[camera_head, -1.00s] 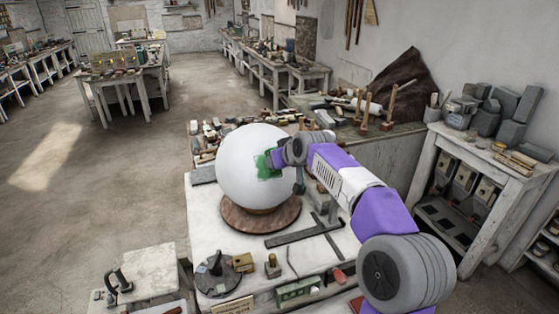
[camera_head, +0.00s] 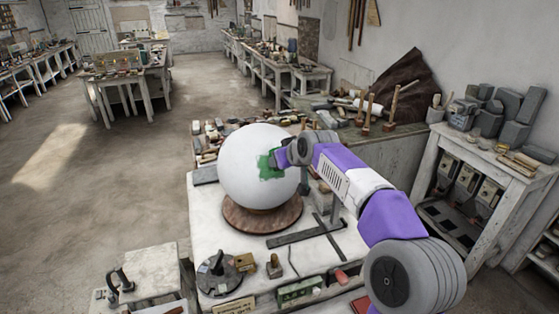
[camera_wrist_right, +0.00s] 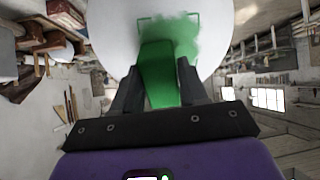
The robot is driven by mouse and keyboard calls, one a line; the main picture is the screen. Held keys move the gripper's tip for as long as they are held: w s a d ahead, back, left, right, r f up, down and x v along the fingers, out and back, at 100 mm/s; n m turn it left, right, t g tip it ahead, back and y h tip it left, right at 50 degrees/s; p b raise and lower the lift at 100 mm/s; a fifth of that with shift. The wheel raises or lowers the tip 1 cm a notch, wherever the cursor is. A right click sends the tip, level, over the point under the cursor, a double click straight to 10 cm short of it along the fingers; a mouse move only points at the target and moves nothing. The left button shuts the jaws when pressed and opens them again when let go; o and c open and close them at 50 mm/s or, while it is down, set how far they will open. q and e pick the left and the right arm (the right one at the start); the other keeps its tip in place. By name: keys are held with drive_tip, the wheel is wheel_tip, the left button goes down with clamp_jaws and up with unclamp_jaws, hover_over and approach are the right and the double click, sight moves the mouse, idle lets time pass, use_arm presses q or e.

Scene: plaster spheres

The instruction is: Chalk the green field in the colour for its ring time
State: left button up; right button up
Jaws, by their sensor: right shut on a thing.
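A large white plaster sphere (camera_head: 248,180) sits on a round brown wooden stand on the near table. A green chalked patch (camera_head: 265,171) covers part of its right side. In the right wrist view the sphere (camera_wrist_right: 112,25) fills the top, and the patch (camera_wrist_right: 183,36) is cloudy, with a thin green outline at its left. My right gripper (camera_wrist_right: 157,72) is shut on a green chalk block (camera_wrist_right: 158,68), whose far end meets the patch. Whether it touches is hard to tell. In the head view my right gripper (camera_head: 284,158) is at the patch. My left gripper is not in view.
The stand (camera_head: 262,217) rests on the white table (camera_head: 215,235). A dark flat metal bar lies right of it. A dark round device (camera_head: 222,276), small blocks and a green box (camera_head: 299,291) are along the front. Several tools crowd behind the sphere.

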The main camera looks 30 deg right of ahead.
drive_tip(key=shift+s+r, duration=0.1)
drive_tip(key=shift+s+r, duration=0.15)
drive_tip(key=shift+r, duration=0.05)
drive_tip(key=shift+v, duration=0.95)
drive_tip(key=shift+s, duration=0.1)
drive_tip(key=v, duration=0.3)
drive_tip(key=shift+s+a+r, duration=0.15)
drive_tip(key=shift+s+r, duration=0.15)
